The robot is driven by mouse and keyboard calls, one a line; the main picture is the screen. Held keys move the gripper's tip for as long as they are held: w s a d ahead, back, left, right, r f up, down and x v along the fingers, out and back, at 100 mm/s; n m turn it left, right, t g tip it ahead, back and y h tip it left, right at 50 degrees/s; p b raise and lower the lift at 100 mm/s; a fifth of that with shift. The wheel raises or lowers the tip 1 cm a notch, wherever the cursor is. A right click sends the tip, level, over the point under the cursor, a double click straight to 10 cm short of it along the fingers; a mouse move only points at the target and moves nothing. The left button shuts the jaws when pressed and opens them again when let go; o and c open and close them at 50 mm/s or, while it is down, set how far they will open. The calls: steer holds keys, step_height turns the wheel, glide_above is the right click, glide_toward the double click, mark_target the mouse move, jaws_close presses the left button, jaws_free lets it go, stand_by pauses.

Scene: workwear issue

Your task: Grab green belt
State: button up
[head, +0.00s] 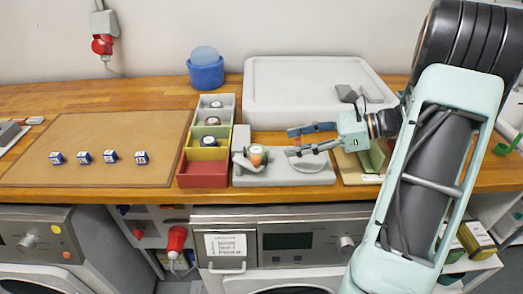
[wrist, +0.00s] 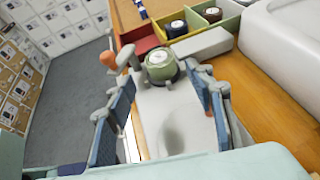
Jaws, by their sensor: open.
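The green belt is a rolled coil with a white label on top. It stands at the left end of a grey fixture (head: 285,179), and shows in the head view (head: 257,149) and wrist view (wrist: 160,67). An orange knob (wrist: 105,52) is just left of it in the wrist view. My gripper (head: 298,140) is open and empty, to the right of the belt in the head view, with its fingers pointing towards it. In the wrist view, the belt lies ahead, roughly between the fingertips. I cannot tell whether a finger touches it.
A row of coloured bins (head: 203,176) left of the fixture holds dark rolled belts; the red front bin looks empty. A grey block (wrist: 203,44) is beside the bins. A large white lid (head: 310,75) lies behind. A brown mat (head: 95,125) carries several small blue-white cubes.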

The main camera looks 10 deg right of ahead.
mark_target(260, 150)
steer(key=x, duration=1)
steer(key=shift+s+f, duration=0.15)
steer(key=shift+f, duration=0.2)
steer(key=shift+c, duration=0.7)
steer(key=c, duration=0.8)
